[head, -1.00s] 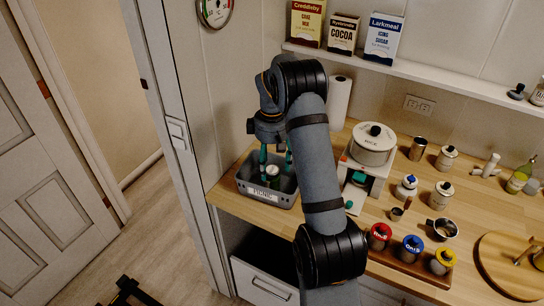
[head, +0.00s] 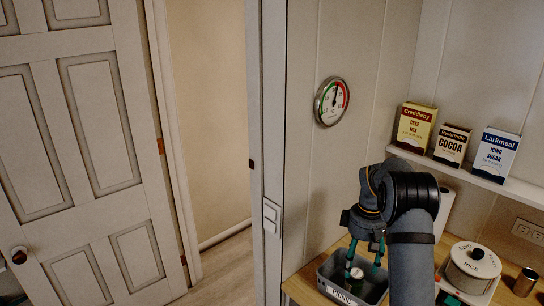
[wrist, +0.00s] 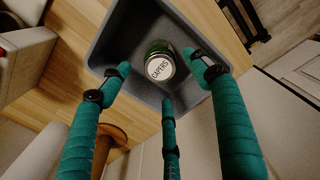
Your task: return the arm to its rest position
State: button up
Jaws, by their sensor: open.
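My arm reaches down from the right in the head view. My gripper (head: 362,272) points down over a grey picnic bin (head: 336,289) on the wooden counter. In the wrist view its teal fingers are spread apart. A capers jar (wrist: 160,64) with a white lid stands inside the grey bin (wrist: 122,35), between and beyond the fingertips. The jar shows apart from the fingers, with nothing gripped. The jar's lid also shows in the head view (head: 357,274).
A shelf above holds cake mix (head: 415,127), cocoa (head: 452,144) and icing sugar (head: 495,154) boxes. A round gauge (head: 332,101) hangs on the wall. A door (head: 75,130) is at left.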

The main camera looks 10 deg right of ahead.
aim_at(356, 273)
notch_tip(356, 273, down, 9)
jog(key=shift+r+p, duration=0.1)
jog(key=shift+p, duration=0.55)
jog(key=shift+f, duration=0.35)
jog(key=shift+w+r+b, duration=0.1)
jog(key=shift+r+b, duration=0.4)
jog(key=shift+r, duration=0.95)
jog(key=shift+f, duration=0.1)
